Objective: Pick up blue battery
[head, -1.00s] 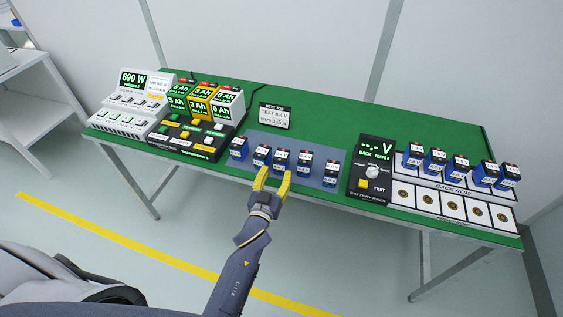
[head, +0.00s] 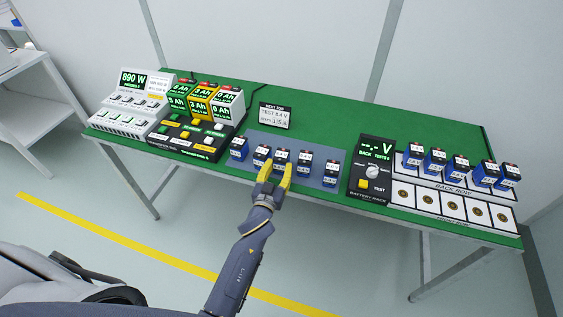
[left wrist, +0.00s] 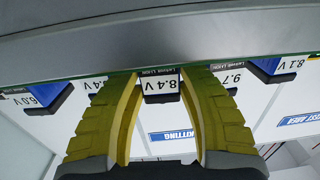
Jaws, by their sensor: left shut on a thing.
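Several blue batteries with white labels stand in a row on a grey mat (head: 258,137) on the green table. My left gripper (head: 277,165), with yellow fingers, is at the front of the mat and shut on the middle blue battery (head: 282,156). In the left wrist view this battery (left wrist: 160,87) shows its 8.4 V label between the two fingers. It appears to rest on the mat still; its lower part is hidden by the fingers. Neighbouring batteries stand apart on both sides, one labelled 6.0 V (left wrist: 42,97). My right gripper is out of view.
A card (head: 275,116) behind the mat reads TEST 8.4 V. A black battery tester (head: 371,168) stands to the right, beside a rack (head: 428,200) with several batteries in its back row. A black button panel (head: 190,137) and coloured display boxes (head: 203,101) stand left.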

